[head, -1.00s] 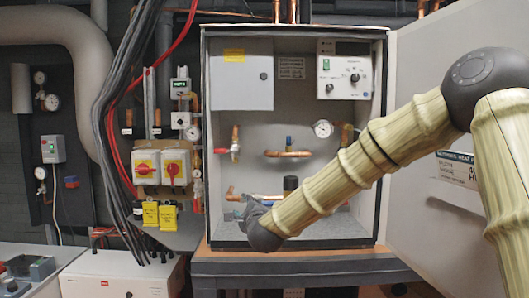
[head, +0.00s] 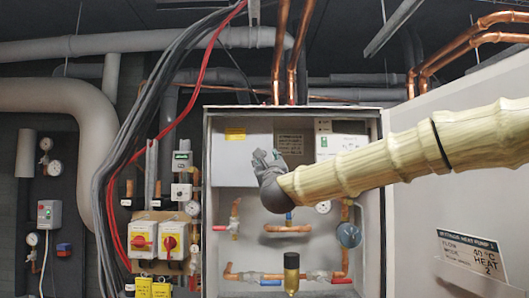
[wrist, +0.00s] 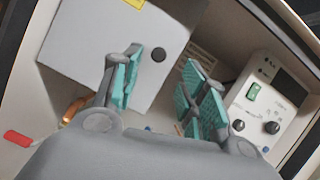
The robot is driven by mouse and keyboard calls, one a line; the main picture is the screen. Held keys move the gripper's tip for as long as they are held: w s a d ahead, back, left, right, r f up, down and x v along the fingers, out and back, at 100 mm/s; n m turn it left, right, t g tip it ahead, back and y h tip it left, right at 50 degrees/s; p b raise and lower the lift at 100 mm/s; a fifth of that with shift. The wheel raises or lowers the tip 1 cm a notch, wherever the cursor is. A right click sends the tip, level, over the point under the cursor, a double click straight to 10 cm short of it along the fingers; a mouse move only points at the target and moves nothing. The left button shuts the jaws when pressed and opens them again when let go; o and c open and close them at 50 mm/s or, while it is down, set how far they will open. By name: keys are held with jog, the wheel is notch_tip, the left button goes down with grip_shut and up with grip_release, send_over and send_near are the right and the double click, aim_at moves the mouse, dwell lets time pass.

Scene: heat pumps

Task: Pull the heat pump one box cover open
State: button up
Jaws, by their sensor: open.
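The grey box cover (head: 228,165), with a yellow label at its top, is at the upper left inside the open cabinet. In the wrist view the cover (wrist: 100,45) looks shut and has a dark round knob (wrist: 157,54) near its right edge. My gripper (head: 266,157) is in front of the cover's right edge in the head view and hides the knob there. In the wrist view my gripper (wrist: 158,85) is open, with teal finger pads apart and nothing between them. The knob shows between the fingertips, farther off; no contact is visible.
A white control panel (wrist: 262,110) with knobs and a green switch is right of the box. Copper pipes (head: 289,228) and gauges fill the lower cabinet. The cabinet door (head: 455,190) stands open at right, behind my arm. Cables (head: 112,150) hang at left.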

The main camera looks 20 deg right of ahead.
jog(key=p+x, duration=0.3)
jog(key=x, duration=0.4)
jog(key=shift+p, duration=0.4)
jog(key=shift+c, duration=0.4)
grip_shut()
